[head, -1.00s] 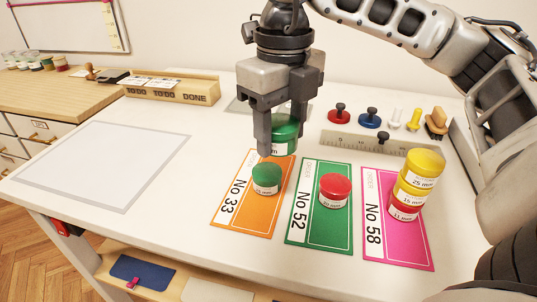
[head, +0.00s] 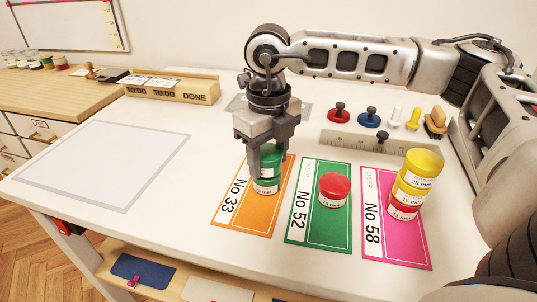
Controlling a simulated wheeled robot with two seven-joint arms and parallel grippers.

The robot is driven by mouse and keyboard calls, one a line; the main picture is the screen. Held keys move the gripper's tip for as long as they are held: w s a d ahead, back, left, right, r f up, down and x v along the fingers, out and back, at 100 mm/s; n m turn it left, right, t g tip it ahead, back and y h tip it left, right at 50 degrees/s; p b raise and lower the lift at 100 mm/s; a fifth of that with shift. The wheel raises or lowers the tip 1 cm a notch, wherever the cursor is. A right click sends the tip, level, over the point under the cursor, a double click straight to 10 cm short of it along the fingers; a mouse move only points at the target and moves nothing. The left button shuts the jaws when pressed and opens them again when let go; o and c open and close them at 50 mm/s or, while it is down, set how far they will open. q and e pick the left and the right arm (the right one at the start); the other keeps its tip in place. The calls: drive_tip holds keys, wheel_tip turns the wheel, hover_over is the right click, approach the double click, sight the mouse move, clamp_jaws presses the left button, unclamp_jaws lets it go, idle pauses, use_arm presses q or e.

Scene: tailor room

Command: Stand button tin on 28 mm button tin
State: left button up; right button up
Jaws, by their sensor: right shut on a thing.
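My right gripper (head: 267,170) is over the orange No 33 card (head: 246,215), pointing down. It is shut on a green-lidded button tin (head: 271,155). A second green-lidded tin (head: 266,185) stands on the orange card directly below the held one. The held tin is at or just above its lid; I cannot tell whether they touch. The fingers hide part of both tins, and the lower label is too small to read surely. My left gripper is not in view.
A red-lidded tin (head: 334,188) stands on the green No 52 card (head: 318,236). Several stacked tins (head: 414,184) stand on the pink No 58 card (head: 390,243). A grey ruler block (head: 384,142) and several stampers lie behind. The table's left side holds a flat outlined sheet (head: 100,165).

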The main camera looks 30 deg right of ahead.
sight(268, 152)
drive_tip(key=shift+f, duration=0.25)
drive_tip(key=o, duration=1)
drive_tip(key=shift+r, duration=0.1)
wheel_tip(268, 152, up, 12)
drive_tip(key=shift+r, duration=0.2)
